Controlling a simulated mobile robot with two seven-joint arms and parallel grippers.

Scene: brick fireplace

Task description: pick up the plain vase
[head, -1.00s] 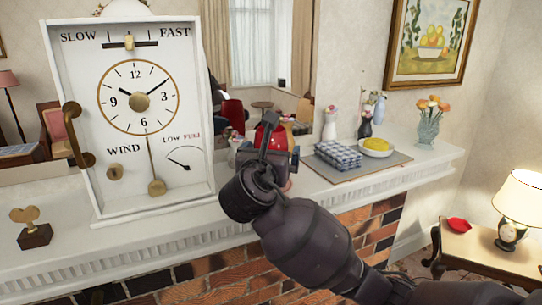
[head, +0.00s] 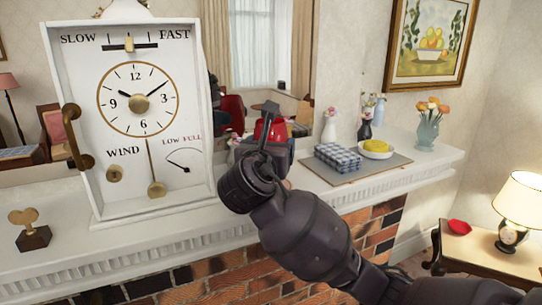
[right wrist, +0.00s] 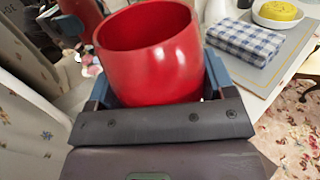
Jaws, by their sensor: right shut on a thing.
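The plain vase is a glossy red, round-bodied vessel with a wide open mouth, and it fills the middle of the right wrist view (right wrist: 150,60). My right gripper (right wrist: 157,82) has its blue-grey fingers on either side of the vase and is shut on it. In the head view the red vase (head: 270,127) shows above the mantel, just right of the dial box, partly hidden by my right gripper (head: 268,135). Whether its base touches the mantel is hidden. My left gripper is not in view.
The white dial box (head: 150,110) stands close on the left. To the right are a checked cloth (head: 340,157), a yellow sponge-like thing on a dish (head: 376,147), small flower vases (head: 329,128) and a vase of orange flowers (head: 427,133). A mirror backs the mantel.

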